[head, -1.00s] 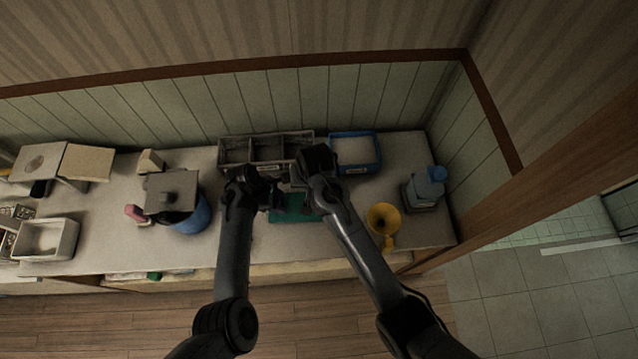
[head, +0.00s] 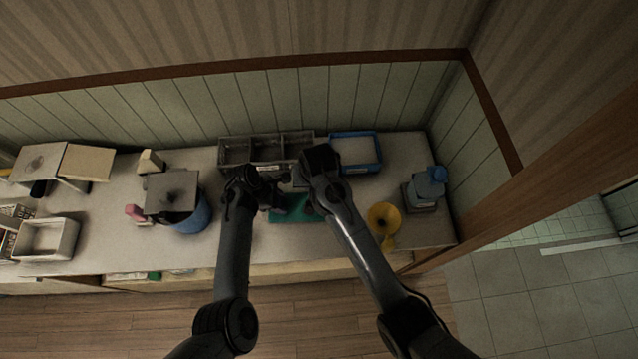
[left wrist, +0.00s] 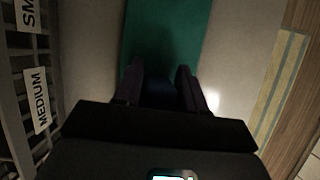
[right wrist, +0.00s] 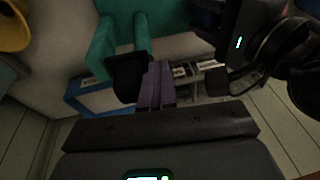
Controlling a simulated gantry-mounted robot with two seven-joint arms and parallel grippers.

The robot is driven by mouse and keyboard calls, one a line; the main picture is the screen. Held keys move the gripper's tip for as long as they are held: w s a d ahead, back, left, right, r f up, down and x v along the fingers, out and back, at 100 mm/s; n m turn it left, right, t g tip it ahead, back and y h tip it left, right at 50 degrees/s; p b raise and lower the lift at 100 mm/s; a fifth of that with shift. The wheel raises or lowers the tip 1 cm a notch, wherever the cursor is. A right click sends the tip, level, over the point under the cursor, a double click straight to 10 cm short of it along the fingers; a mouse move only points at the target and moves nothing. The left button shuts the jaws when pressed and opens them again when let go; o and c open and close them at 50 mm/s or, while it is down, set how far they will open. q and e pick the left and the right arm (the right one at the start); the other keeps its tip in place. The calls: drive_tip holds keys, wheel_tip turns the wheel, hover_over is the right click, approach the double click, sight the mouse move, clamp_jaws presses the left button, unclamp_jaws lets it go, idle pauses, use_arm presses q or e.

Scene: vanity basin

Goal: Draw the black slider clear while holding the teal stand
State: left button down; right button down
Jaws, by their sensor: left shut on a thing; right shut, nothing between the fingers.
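The teal stand (head: 289,213) is at the counter's middle, partly hidden by my arms; its flat base (left wrist: 166,35) shows in the left wrist view. My left gripper (left wrist: 158,82) is shut on a shadowed part of the stand. In the right wrist view, a teal post (right wrist: 142,32) rises from the stand, with the black slider (right wrist: 127,76) at its end. My right gripper (right wrist: 158,70) is shut and empty, its fingers right beside the slider; contact is unclear. My left gripper's fingers (right wrist: 208,14) also show there, by the stand.
A grey divided bin (head: 266,168) and a blue tray (head: 354,170) stand behind the stand. A yellow funnel-like object (head: 383,218) and a blue-topped container (head: 425,188) are to the right. A blue pot (head: 195,217) is left. Counter is clear between pot and stand.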

drive_tip(key=shift+d+f, duration=0.1)
drive_tip(key=shift+d, duration=0.45)
drive_tip(key=shift+a+r, duration=0.15)
drive_tip(key=shift+r, duration=1.65)
drive_tip(key=shift+a+r, duration=0.25)
drive_tip(key=shift+r, duration=0.65)
drive_tip(key=shift+a+r, duration=0.25)
drive_tip(key=shift+r, duration=0.65)
wheel_tip(320, 180, down, 7)
drive_tip(key=m, duration=0.9)
drive_tip(key=shift+a, duration=0.3)
drive_tip(key=shift+d, duration=0.1)
idle(1.1)
